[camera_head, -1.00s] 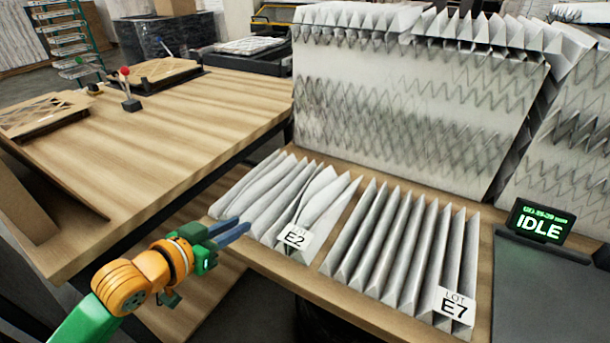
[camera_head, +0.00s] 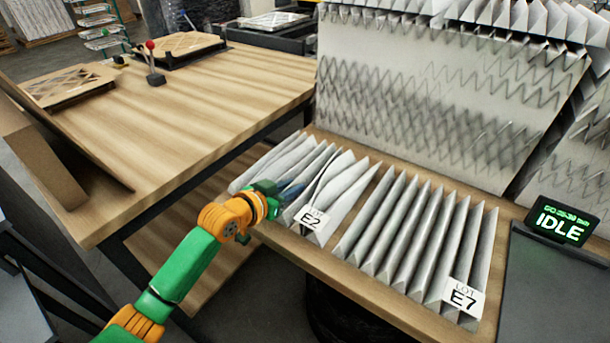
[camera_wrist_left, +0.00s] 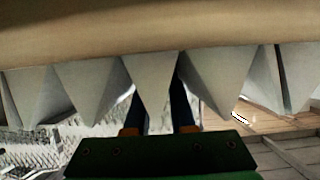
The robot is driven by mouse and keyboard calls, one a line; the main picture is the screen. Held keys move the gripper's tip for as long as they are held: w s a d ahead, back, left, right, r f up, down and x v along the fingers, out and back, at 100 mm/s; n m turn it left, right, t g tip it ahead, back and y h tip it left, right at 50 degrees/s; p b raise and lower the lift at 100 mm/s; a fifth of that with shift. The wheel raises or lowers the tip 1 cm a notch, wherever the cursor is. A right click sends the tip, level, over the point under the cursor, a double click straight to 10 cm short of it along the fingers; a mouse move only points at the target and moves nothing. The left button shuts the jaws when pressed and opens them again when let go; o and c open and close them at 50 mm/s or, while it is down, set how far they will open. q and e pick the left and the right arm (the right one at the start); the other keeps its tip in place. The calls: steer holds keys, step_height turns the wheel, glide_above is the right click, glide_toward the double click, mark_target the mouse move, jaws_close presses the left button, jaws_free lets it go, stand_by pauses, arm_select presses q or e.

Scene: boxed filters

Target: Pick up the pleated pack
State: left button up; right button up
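Two white pleated packs lie on the wooden bench in the head view: one tagged LOT E2 (camera_head: 345,190), with some pleats bent and uneven, and one tagged LOT E7 (camera_head: 425,235), with even pleats. My left gripper (camera_head: 290,192) is at the near left side of the E2 pack, its blue fingers among the pleats and partly hidden. In the left wrist view the fingers (camera_wrist_left: 160,110) stand apart on either side of a pleat tip (camera_wrist_left: 150,75). I cannot tell whether they touch it. My right gripper is not in view.
A tall zigzag-marked pleated block (camera_head: 430,100) stands behind the packs. A display reading IDLE (camera_head: 562,220) and a dark plate (camera_head: 555,290) are at the right. A wooden table (camera_head: 200,110) with framed panels is at the left, with a gap between it and the bench.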

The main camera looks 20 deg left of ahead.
arm_select(q)
jaws_close()
